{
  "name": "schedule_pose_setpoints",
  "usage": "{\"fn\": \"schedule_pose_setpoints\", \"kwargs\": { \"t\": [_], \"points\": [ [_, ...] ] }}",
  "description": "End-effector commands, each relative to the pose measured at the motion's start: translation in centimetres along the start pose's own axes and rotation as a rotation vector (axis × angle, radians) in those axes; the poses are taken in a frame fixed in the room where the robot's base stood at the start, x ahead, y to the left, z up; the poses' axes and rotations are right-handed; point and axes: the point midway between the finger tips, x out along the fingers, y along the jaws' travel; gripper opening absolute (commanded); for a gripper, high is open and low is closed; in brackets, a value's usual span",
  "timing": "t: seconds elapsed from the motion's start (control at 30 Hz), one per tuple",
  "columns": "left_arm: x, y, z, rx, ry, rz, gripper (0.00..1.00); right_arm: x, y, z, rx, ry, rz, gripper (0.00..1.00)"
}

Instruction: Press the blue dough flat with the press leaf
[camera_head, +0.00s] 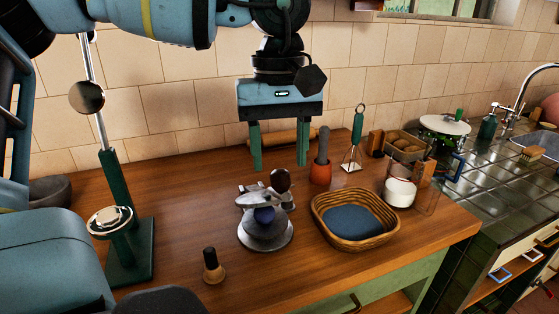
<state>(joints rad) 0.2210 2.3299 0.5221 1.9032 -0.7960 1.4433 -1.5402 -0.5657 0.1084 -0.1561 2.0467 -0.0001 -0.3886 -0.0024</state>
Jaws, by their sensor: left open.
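The blue dough (264,216) is a small dark-blue ball on the round grey base of the press (252,240), on the wooden counter. The press leaf (256,194) is a grey metal plate with a dark brown knob (280,180). It is raised above the dough, and part of the dough is hidden by it. My left gripper (279,165) comes in from above, pointing down, with its two green fingers wide apart and empty. The knob appears just below and between the fingertips. My right gripper is not in view.
A rolling pin (312,134) lies behind. A small wooden stamp (213,267) stands in front, and a green stand (117,205) at left.

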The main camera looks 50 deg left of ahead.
Motion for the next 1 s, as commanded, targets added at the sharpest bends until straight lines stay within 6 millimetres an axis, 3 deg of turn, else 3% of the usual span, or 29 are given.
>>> {"fn": "schedule_pose_setpoints", "kwargs": {
  "t": [0.1,0.33,1.0],
  "points": [
    [-2.2,0.1,0.0,-0.001,0.003,0.004,0.5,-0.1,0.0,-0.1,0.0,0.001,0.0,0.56],
    [-4.9,0.0,0.0,0.0,0.001,0.001,0.5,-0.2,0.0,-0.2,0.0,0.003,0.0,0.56],
    [-5.5,0.0,0.0,0.001,0.0,0.0,0.5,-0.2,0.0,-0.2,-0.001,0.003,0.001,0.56]
  ]
}}
